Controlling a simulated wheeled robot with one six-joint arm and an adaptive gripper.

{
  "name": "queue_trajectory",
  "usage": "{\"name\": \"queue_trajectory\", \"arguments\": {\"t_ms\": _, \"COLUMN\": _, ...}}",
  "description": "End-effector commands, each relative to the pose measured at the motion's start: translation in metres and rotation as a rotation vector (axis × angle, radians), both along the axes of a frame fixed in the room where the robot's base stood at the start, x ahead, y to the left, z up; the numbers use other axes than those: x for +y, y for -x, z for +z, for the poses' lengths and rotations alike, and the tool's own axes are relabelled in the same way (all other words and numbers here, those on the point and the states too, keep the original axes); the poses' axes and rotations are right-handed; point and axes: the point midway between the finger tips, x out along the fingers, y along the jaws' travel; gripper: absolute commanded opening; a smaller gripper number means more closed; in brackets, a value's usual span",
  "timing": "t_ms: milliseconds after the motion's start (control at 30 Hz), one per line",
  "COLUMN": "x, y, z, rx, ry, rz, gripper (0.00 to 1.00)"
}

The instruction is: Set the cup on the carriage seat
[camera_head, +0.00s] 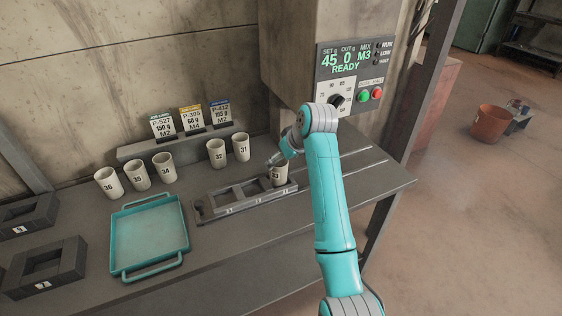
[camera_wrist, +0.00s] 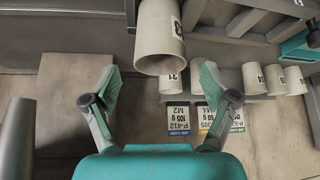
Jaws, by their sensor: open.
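A pale cup (camera_head: 279,175), its number reading like 33, stands upright at the right end of the dark metal carriage (camera_head: 228,206). I cannot tell whether its base rests fully on the seat. Part of the carriage (camera_wrist: 252,22) shows at upper right.
Cups 32 (camera_head: 216,153) and 31 (camera_head: 241,147) stand behind the carriage. Cups 36 (camera_head: 108,182), 35 (camera_head: 137,176) and 34 (camera_head: 163,167) stand further left, behind a teal tray (camera_head: 117,240). A card rack (camera_head: 135,152) and a control panel (camera_head: 352,75) are at the back.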

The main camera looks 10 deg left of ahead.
Motion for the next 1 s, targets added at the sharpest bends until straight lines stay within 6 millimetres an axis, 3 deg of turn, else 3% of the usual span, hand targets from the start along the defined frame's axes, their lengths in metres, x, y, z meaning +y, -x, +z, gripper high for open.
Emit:
{"name": "queue_trajectory", "arguments": {"t_ms": 200, "x": -0.018, "y": 0.017, "z": 0.039, "rx": -0.003, "ry": -0.001, "rz": -0.002, "gripper": 0.86}}
{"name": "queue_trajectory", "arguments": {"t_ms": 433, "x": -0.032, "y": 0.031, "z": 0.070, "rx": -0.003, "ry": 0.000, "rz": -0.001, "gripper": 0.86}}
{"name": "queue_trajectory", "arguments": {"t_ms": 633, "x": -0.037, "y": 0.036, "z": 0.080, "rx": -0.001, "ry": -0.001, "rz": 0.000, "gripper": 0.86}}
{"name": "queue_trajectory", "arguments": {"t_ms": 1000, "x": -0.037, "y": 0.037, "z": 0.081, "rx": 0.000, "ry": 0.000, "rz": -0.001, "gripper": 0.86}}
